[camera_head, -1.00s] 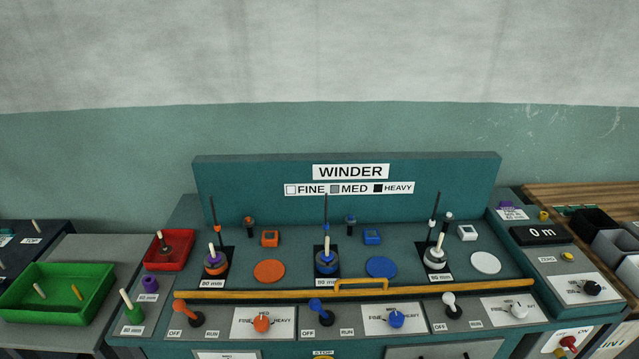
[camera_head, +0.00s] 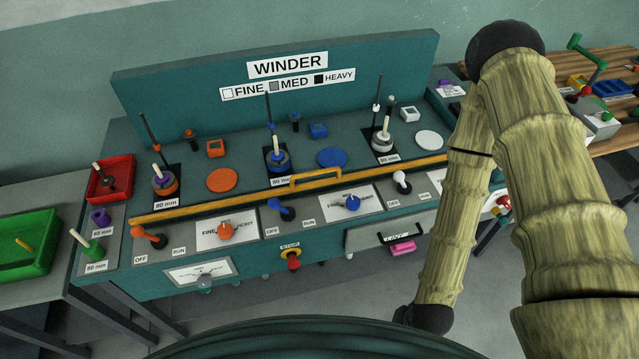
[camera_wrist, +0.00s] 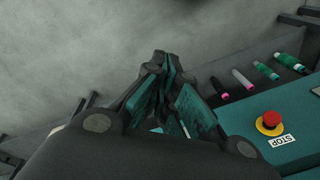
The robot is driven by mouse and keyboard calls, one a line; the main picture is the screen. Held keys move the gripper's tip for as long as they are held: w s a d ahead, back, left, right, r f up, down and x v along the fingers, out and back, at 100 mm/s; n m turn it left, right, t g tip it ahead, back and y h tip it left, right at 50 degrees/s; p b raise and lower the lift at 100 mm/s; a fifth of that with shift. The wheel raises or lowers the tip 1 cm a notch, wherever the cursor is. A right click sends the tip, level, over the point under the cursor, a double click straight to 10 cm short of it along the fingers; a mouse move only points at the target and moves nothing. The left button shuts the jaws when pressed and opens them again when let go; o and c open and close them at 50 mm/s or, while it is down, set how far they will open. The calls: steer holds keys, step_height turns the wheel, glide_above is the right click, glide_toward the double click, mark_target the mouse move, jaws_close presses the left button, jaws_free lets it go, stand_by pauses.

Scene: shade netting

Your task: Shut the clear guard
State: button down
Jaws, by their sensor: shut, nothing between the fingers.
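The winder (camera_head: 140,100) is a teal bench with three spindle stations, orange, blue and white. Along its front edge runs a yellow bar (camera_head: 220,204) with a raised yellow handle (camera_head: 316,180). It looks like the clear guard's edge; I cannot make out the clear panel itself or its angle. The bar lies low, in front of the spindles and behind the switches. My gripper (camera_wrist: 166,66) shows in the wrist view, shut and empty, above grey floor beside the bench front. It is apart from the bar. In the head view my arm fills the right side and hides the winder's right end.
A red stop button (camera_head: 292,258) sits on the bench front; a red stop button (camera_wrist: 270,122) also shows in the wrist view. Switches and dials line the front panel. A red tray (camera_head: 110,178) and green tray (camera_head: 28,243) stand left. Open floor lies before the bench.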

steer(key=w+a+r+m+t+y, duration=0.2)
steer(key=w+a+r+m+t, duration=0.1)
steer(key=w+a+m, duration=0.5)
steer(key=m+t, duration=0.7)
steer(key=m, duration=1.3)
glide_toward(328, 180)
steer(key=shift+y, duration=0.3)
steer(key=shift+p+x, duration=1.3)
steer(key=shift+x, duration=1.9)
steer(key=shift+d, duration=0.25)
step_height(328, 180, up, 19)
steer(key=p, duration=0.3)
steer(key=shift+r, duration=0.2)
